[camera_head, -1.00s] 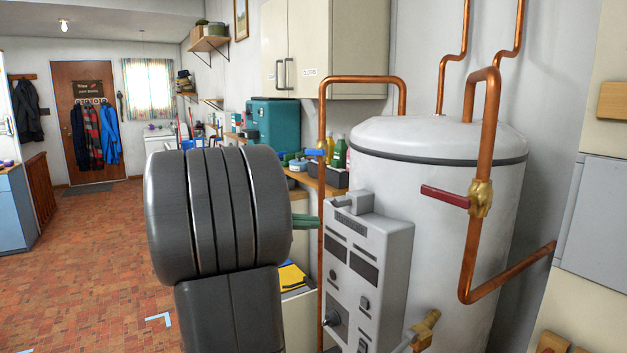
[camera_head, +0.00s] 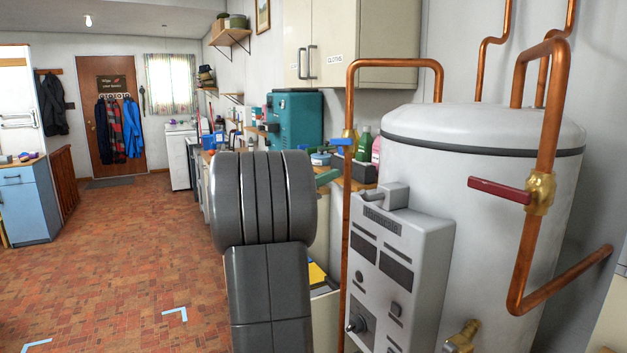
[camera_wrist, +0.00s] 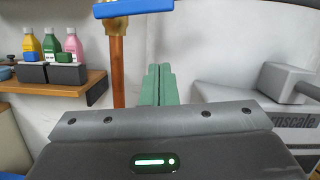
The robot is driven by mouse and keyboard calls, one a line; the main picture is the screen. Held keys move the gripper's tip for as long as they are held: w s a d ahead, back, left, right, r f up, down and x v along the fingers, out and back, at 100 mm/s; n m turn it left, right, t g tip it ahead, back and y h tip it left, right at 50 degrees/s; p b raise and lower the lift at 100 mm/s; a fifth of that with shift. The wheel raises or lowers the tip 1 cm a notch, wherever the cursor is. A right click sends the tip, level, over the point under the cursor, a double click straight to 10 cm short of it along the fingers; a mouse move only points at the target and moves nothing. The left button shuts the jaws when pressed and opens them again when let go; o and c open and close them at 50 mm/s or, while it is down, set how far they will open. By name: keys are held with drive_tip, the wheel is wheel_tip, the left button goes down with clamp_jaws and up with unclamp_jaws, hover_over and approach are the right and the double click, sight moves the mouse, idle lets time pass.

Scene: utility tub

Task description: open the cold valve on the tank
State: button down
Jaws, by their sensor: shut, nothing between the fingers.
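The tank (camera_head: 490,190) is a white cylinder with copper pipes on the right in the head view. A small blue valve handle (camera_head: 341,141) sits on the left copper pipe (camera_head: 347,230); it also shows at the top of the wrist view (camera_wrist: 133,8). A red lever (camera_head: 500,190) on a brass valve (camera_head: 540,192) is on the right pipe. My gripper's green fingers (camera_head: 327,177) are just below and left of the blue handle, partly hidden by my arm. In the wrist view, the fingers (camera_wrist: 157,85) are together and empty, right of the pipe, below the handle.
A grey control box (camera_head: 400,260) stands in front of the tank. A shelf (camera_wrist: 60,88) with bottles (camera_wrist: 51,45) is behind, to the left in the wrist view. A cupboard (camera_head: 370,35) hangs above. The brick floor (camera_head: 110,260) is clear at left.

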sight(341, 142)
drive_tip(key=d+r, duration=0.1)
drive_tip(key=w+r+p, duration=0.1)
drive_tip(key=r, duration=0.1)
drive_tip(key=d+r, duration=0.1)
drive_tip(key=shift+w+d+r, duration=0.35)
drive_tip(key=shift+r+p, duration=0.15)
drive_tip(key=shift+p, duration=0.25)
drive_tip(key=shift+r+n+p, duration=0.15)
drive_tip(key=shift+n+p, duration=0.25)
drive_tip(key=shift+p, duration=0.1)
